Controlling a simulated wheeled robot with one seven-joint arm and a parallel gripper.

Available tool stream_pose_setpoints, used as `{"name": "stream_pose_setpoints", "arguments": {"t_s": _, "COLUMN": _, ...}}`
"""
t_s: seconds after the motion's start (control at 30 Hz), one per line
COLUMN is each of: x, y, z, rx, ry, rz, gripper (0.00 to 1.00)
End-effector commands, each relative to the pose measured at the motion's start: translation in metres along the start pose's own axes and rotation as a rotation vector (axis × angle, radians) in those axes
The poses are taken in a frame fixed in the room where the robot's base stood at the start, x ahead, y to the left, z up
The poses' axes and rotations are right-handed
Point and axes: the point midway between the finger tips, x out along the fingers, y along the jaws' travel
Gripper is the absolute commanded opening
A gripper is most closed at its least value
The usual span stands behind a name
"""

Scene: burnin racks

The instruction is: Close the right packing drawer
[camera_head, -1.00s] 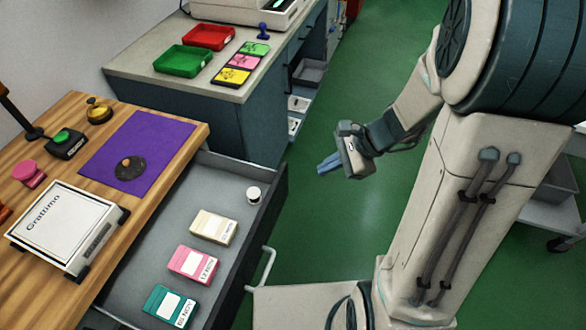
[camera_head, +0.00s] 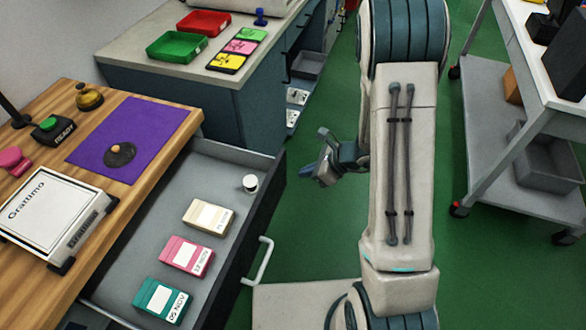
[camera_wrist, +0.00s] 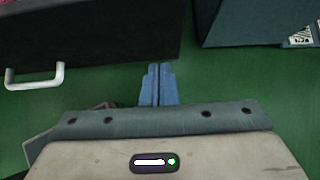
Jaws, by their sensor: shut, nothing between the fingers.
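The packing drawer (camera_head: 165,215) is pulled out from under the wooden bench. Its dark front with a white handle (camera_head: 262,262) faces right. In it lie a cream box (camera_head: 208,217), a pink box (camera_head: 187,256), a teal box (camera_head: 161,301) and a small white cylinder (camera_head: 250,183). In the wrist view, the drawer's dark front (camera_wrist: 95,30) and handle (camera_wrist: 34,80) are at upper left. My gripper's blue fingers (camera_wrist: 157,84) are together and empty, to the right of the handle and apart from it. In the head view my gripper stands right of the drawer's far corner; its fingertips are hard to make out.
The wooden bench (camera_head: 150,180) carries a purple mat, a scale and buttons. A grey counter (camera_head: 150,65) with red and green trays stands behind. A trolley (camera_head: 500,160) stands at right. Green floor (camera_head: 300,220) is clear beside the drawer front.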

Motion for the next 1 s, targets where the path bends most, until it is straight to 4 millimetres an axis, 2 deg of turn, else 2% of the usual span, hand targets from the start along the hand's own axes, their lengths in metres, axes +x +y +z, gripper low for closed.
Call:
{"name": "stream_pose_setpoints", "arguments": {"t_s": 0.03, "x": 0.01, "y": 0.001, "z": 0.001, "rx": -0.001, "ry": 0.001, "rz": 0.004, "gripper": 0.0}}
{"name": "stream_pose_setpoints", "arguments": {"t_s": 0.1, "x": 0.016, "y": 0.001, "z": 0.013, "rx": -0.004, "ry": 0.0, "rz": 0.002, "gripper": 0.0}}
{"name": "stream_pose_setpoints", "arguments": {"t_s": 0.3, "x": 0.03, "y": 0.0, "z": 0.026, "rx": -0.002, "ry": 0.0, "rz": 0.001, "gripper": 0.0}}
{"name": "stream_pose_setpoints", "arguments": {"t_s": 0.8, "x": 0.034, "y": 0.0, "z": 0.03, "rx": -0.001, "ry": -0.001, "rz": 0.0, "gripper": 0.0}}
{"name": "stream_pose_setpoints", "arguments": {"t_s": 1.0, "x": 0.046, "y": 0.0, "z": 0.041, "rx": -0.005, "ry": -0.003, "rz": 0.001, "gripper": 0.0}}
